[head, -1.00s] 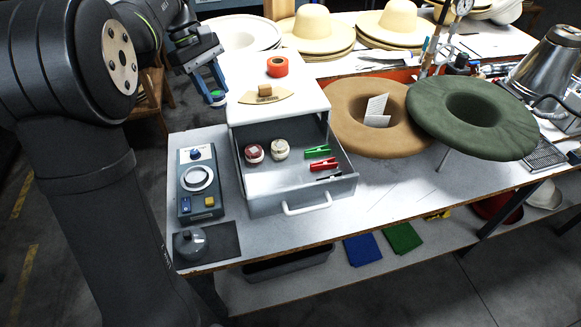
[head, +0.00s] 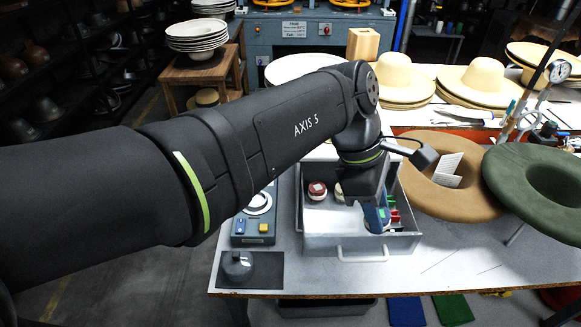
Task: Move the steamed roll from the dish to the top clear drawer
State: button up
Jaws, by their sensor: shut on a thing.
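My gripper (head: 377,219) points down into the right part of an open grey drawer (head: 325,244). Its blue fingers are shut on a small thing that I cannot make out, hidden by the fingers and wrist. Inside, a dark red and white round item (head: 317,191) and a pale one (head: 340,192) sit toward the back. Green and red clips (head: 394,216) show just right of the fingers. I cannot identify a steamed roll or a dish.
A control box (head: 253,218) and a dark round weight (head: 238,264) stand left of the drawer. Tan (head: 420,185) and green (head: 540,190) hat forms lie to the right. Straw hats (head: 398,80) stand behind. The bench front right is clear.

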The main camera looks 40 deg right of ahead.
jog(key=shift+s+a+f, duration=0.1)
jog(key=shift+s+a, duration=0.15)
jog(key=shift+w+f, duration=0.25)
jog(key=w+d+f, duration=0.1)
jog(key=w+f, duration=0.1)
jog(key=w, duration=0.1)
jog(key=w+f, duration=0.2)
jog(key=w, duration=0.2)
jog(key=w+d+f, duration=0.1)
jog(key=w+f, duration=0.1)
jog(key=w, duration=0.1)
jog(key=shift+w+d+f, duration=0.25)
jog(key=shift+d+f, duration=0.05)
jog(key=shift+d, duration=0.05)
jog(key=shift+f, duration=1.95)
jog(key=shift+f, duration=0.1)
jog(key=o, duration=1)
jog(key=v, duration=1.2)
